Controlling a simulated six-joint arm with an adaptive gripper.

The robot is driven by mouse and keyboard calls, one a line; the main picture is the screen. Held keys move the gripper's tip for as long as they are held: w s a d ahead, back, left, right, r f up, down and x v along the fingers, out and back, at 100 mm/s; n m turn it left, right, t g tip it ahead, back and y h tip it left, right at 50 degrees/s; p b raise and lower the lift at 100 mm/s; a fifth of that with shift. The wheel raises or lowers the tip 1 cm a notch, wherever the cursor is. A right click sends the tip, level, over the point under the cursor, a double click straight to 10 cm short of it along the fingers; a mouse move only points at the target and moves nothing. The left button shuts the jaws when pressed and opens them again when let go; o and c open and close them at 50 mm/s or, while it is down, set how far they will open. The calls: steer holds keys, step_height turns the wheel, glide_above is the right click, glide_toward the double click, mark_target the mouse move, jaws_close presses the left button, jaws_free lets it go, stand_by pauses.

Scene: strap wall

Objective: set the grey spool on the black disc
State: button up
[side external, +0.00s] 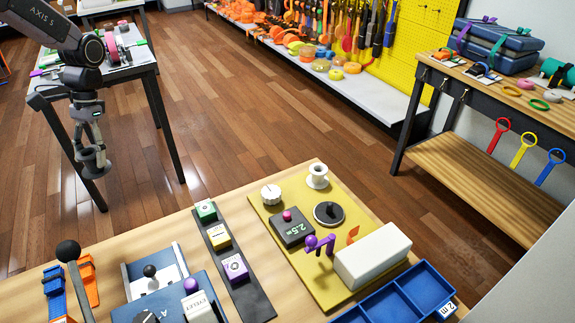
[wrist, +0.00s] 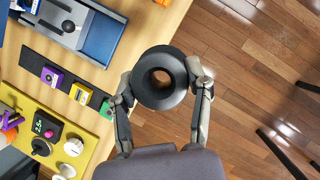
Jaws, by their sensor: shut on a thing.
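The grey spool (side external: 94,160) is held in my gripper (side external: 90,142), upright in the air beyond the far left edge of the workbench. In the wrist view the spool (wrist: 160,77) sits between the two fingers of my gripper (wrist: 160,88), and its round flange and centre hole face the camera. The black disc (side external: 328,214) lies on the yellow board at the right, well apart from the spool. It also shows at the lower left of the wrist view (wrist: 41,147). A dark bar or ridge crosses its top.
The yellow board (side external: 319,273) also holds a white spool (side external: 317,175), a white knob (side external: 271,193), a 2.5 m display box (side external: 292,227), a purple lever (side external: 318,243) and a white block (side external: 372,255). A black button strip (side external: 249,293) and blue tray (side external: 405,300) flank it.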

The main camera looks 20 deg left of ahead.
steer(key=shift+s+d+f+m+y, duration=0.1)
steer(key=shift+f+m+y, duration=0.1)
steer(key=shift+m, duration=0.3)
steer(key=shift+d+f+m+y, duration=0.1)
steer(key=shift+m+y, duration=0.1)
steer(key=shift+m, duration=0.3)
steer(key=m, duration=0.1)
steer(key=m+y, duration=0.1)
steer(key=m, duration=0.1)
steer(key=d+f+m, duration=0.1)
steer(key=m, duration=0.1)
steer(key=shift+t+y, duration=0.4)
steer(key=s+d+f+m+t+h, duration=0.1)
steer(key=s+d+m+t, duration=0.2)
steer(key=d+m, duration=0.7)
steer(key=s+d+f+m+t+h, duration=0.1)
steer(key=d+m+t, duration=0.4)
steer(key=d+m, duration=0.5)
steer(key=shift+s+f+m, duration=0.75)
steer(key=shift+s+m, duration=0.35)
steer(key=shift+m, duration=2.3)
